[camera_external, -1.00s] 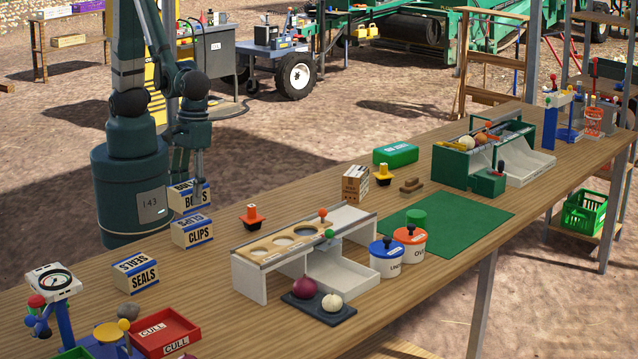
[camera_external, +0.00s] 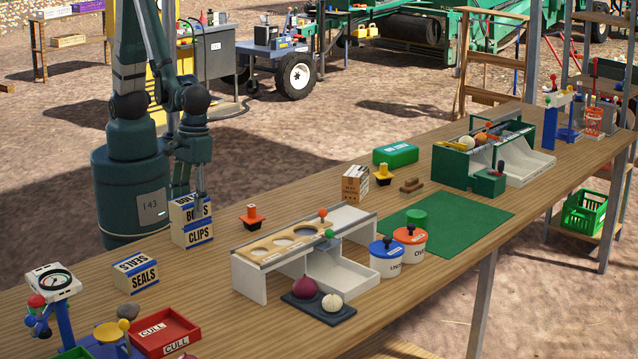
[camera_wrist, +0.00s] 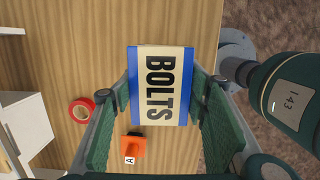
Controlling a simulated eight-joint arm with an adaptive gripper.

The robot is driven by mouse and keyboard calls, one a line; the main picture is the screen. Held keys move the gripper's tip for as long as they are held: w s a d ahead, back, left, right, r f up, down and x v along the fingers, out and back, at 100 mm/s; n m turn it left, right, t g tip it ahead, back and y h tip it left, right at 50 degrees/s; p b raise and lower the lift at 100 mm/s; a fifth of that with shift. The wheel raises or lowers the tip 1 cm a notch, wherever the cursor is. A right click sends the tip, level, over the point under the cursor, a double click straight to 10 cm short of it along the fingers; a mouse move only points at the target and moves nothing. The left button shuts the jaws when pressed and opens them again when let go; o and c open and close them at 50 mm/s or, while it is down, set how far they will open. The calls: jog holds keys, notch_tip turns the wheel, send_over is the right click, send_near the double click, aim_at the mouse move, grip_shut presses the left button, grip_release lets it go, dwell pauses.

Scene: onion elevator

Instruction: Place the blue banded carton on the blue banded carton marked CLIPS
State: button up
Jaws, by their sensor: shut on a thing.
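The blue banded carton marked BOLTS (camera_external: 186,207) is cream with blue edges. It sits directly above the blue banded carton marked CLIPS (camera_external: 197,234), upright and roughly lined up with it; they appear to touch. My gripper (camera_external: 197,196) is over the BOLTS carton with a finger in front of its label. In the wrist view the BOLTS carton (camera_wrist: 158,86) lies between the two green fingers (camera_wrist: 157,125), and my gripper is shut on it. The CLIPS carton is hidden beneath it in the wrist view.
A similar carton marked SEALS (camera_external: 136,274) stands to the left on the bench. An orange and black knobbed piece (camera_external: 252,217) is to the right, before the white sizing stand (camera_external: 262,278). A red tape ring (camera_wrist: 82,109) shows in the wrist view. Bare wood lies between SEALS and CLIPS.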

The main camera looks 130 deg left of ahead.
jog(key=shift+f, duration=0.25)
jog(key=o, duration=1)
jog(key=shift+r, duration=0.1)
jog(key=shift+r, duration=0.2)
jog(key=shift+a+r+p, duration=0.3)
jog(key=shift+r+p, duration=0.05)
jog(key=shift+r, duration=1.6)
jog(key=shift+a+r+p, duration=0.3)
jog(key=shift+r, duration=1.7)
jog(key=shift+a+r+p, duration=0.3)
jog(key=shift+r+p, duration=0.05)
jog(key=shift+r, duration=1.6)
jog(key=shift+s+a+r+m+t+y, duration=0.3)
jog(key=shift+s+a+r+m+t, duration=0.95)
jog(key=shift+r+m, duration=1.45)
jog(key=shift+s+a+r+m+t+y, duration=0.3)
jog(key=shift+s+a+r+m+t, duration=0.95)
jog(key=shift+r+m, duration=1.5)
jog(key=shift+s+a+r+m+t+y, duration=0.3)
jog(key=shift+s+a+r+m+t, duration=1.25)
jog(key=shift+m, duration=2)
